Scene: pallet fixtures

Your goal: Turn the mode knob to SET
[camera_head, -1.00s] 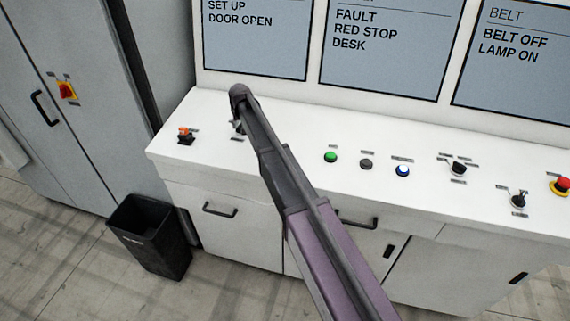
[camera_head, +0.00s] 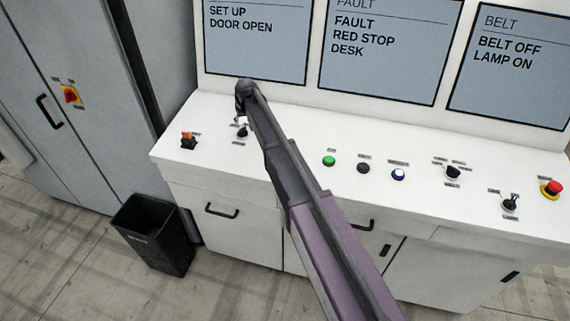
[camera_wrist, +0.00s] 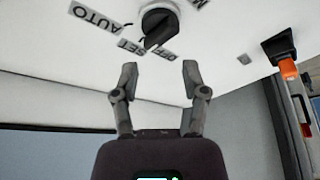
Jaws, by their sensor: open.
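The mode knob (camera_wrist: 160,22) is a black rotary knob with a raised grip on the white desk top. In the head view the knob (camera_head: 242,132) sits just below the end of my arm, and my gripper (camera_head: 240,112) is small and partly hidden there.
An orange-and-black switch (camera_head: 188,141) stands left of the knob; it also shows in the wrist view (camera_wrist: 287,66). Right along the desk are a green button (camera_head: 329,161), other buttons, knobs and a red stop button (camera_head: 552,188). Screens (camera_head: 257,50) rise behind.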

